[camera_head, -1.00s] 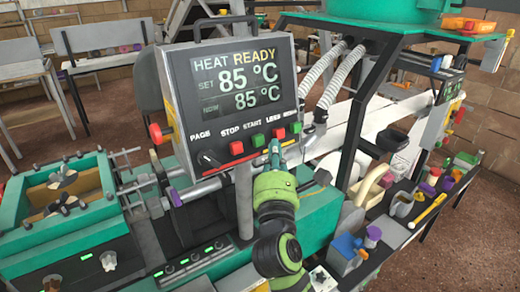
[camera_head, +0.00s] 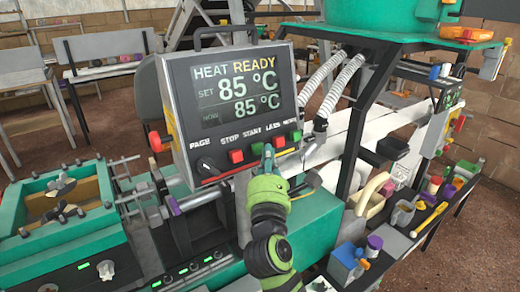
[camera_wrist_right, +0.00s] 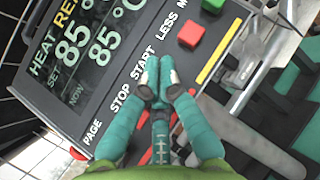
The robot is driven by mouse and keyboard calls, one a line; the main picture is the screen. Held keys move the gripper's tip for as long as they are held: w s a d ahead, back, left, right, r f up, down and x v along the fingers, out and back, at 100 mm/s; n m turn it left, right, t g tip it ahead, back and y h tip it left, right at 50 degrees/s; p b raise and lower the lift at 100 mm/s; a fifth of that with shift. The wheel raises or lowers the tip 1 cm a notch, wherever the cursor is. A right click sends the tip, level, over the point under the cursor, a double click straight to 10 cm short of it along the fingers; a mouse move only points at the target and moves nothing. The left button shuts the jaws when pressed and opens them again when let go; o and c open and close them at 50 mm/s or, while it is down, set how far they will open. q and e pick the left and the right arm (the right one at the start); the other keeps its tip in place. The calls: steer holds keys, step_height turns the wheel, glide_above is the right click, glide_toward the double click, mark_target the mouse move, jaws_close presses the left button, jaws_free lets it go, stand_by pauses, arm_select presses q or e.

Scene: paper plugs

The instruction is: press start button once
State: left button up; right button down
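The control panel (camera_head: 240,95) has a row of buttons under a screen reading "HEAT READY", set 85 °C, now 85 °C. The green start button (camera_head: 257,149) sits under the word START, between two red buttons. My right gripper (camera_head: 267,150) is at the panel, its fingertips just right of the start button's visible part. In the right wrist view the fingertips (camera_wrist_right: 158,78) are together, below the word START, and hide that button. I cannot tell whether they touch it. My left gripper is not in view.
The red stop button (camera_head: 236,157) is to the left and the red less button (camera_head: 279,143) close on the right. White hoses (camera_head: 340,85) and a dark machine frame stand right of the panel.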

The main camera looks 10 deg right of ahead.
steer(key=shift+w, duration=0.1)
stand_by(0.7)
steer(key=shift+w+a+f, duration=0.1)
steer(key=shift+w+a, duration=0.05)
steer(key=shift+w, duration=0.15)
steer(key=shift+w+a+f, duration=0.15)
steer(key=shift+w, duration=0.25)
stand_by(0.8)
steer(key=shift+s, duration=0.1)
steer(key=shift+s+d+r+p, duration=0.15)
steer(key=shift+s+p, duration=0.15)
steer(key=shift+s, duration=0.05)
steer(key=shift+s+d+r+p, duration=0.1)
steer(key=shift+s+d+p, duration=0.05)
steer(key=shift+s+p, duration=0.15)
